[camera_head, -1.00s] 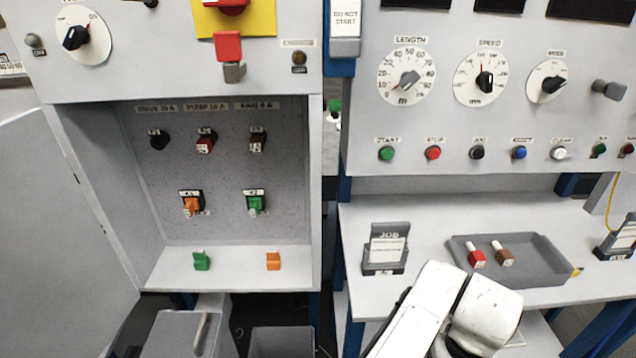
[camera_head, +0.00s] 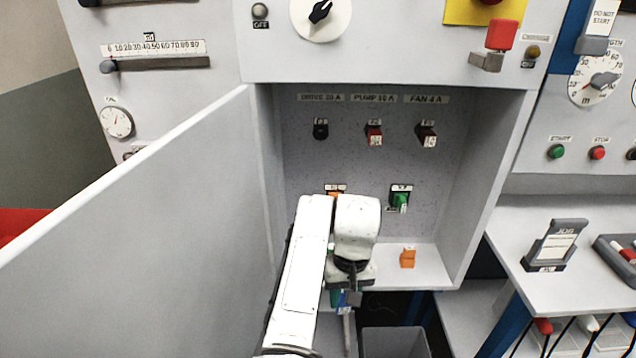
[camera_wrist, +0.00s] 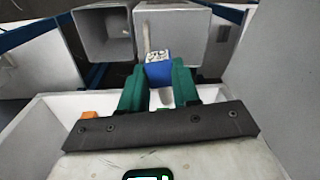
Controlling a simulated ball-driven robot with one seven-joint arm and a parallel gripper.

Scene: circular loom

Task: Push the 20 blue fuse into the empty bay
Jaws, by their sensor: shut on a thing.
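In the wrist view, the green fingers of my gripper (camera_wrist: 159,82) are shut on a blue fuse (camera_wrist: 157,70) with a pale label on its end. In the head view, my gripper (camera_head: 343,299) is low in front of the cabinet shelf, mostly hidden by my arm, with a bit of blue showing. The empty bay (camera_head: 321,130) is a black socket under the DRIVE 20 A label, at the upper left of the cabinet's back panel. It is well above my gripper and apart from the fuse.
A red fuse (camera_head: 374,136) and a dark red fuse (camera_head: 427,136) fill the neighbouring bays. A green block (camera_head: 400,200) sits lower on the panel, and an orange block (camera_head: 408,257) on the shelf. The open cabinet door (camera_head: 150,230) stands left. A grey bin (camera_head: 393,342) is below.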

